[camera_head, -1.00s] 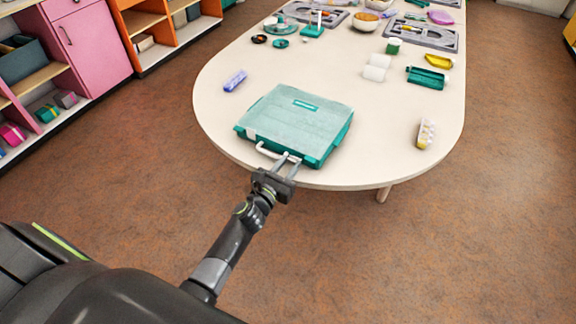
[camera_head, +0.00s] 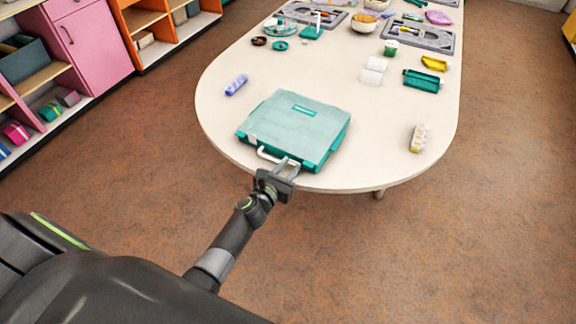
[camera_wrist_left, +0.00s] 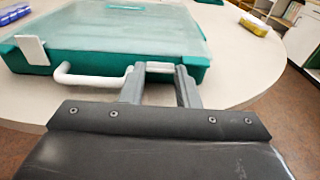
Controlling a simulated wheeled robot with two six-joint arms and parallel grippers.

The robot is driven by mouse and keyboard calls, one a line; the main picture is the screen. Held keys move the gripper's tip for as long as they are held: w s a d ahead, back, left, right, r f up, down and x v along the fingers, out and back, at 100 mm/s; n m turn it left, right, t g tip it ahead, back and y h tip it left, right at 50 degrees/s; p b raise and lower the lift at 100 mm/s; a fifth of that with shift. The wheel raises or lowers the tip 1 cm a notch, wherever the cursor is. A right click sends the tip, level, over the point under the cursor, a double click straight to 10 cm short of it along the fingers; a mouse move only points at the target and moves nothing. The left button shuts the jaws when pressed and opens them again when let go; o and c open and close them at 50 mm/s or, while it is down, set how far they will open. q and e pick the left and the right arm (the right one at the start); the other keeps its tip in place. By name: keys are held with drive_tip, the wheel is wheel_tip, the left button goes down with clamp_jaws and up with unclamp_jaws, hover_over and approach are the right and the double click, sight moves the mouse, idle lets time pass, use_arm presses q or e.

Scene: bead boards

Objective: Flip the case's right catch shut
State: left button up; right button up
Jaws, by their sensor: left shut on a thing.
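The teal case (camera_head: 295,125) lies flat near the table's front edge, its pale lid down. It also fills the top of the left wrist view (camera_wrist_left: 130,30). A white handle (camera_head: 268,155) sticks out of its front side. The white left catch (camera_wrist_left: 32,50) shows on the front left of the case. My left gripper (camera_head: 287,163) is at the front right of the case, right of the handle. Its fingers (camera_wrist_left: 160,72) are shut on a white piece between them, apparently the right catch (camera_wrist_left: 160,66), mostly hidden by the fingers. My right gripper is out of view.
The pale table (camera_head: 370,140) is clear right of the case. A purple piece (camera_head: 236,85) lies behind the case at left. A bead-filled holder (camera_head: 418,138) and a teal box (camera_head: 423,81) lie at right. Trays and bowls stand farther back.

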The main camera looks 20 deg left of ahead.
use_arm(q)
drive_tip(key=o, duration=1)
drive_tip(key=s, duration=0.5)
drive_tip(key=s+a+r, duration=0.1)
drive_tip(key=s, duration=0.5)
drive_tip(key=s+a+r, duration=0.1)
drive_tip(key=s, duration=0.5)
drive_tip(key=shift+s+p, duration=0.1)
drive_tip(key=shift+p, duration=0.2)
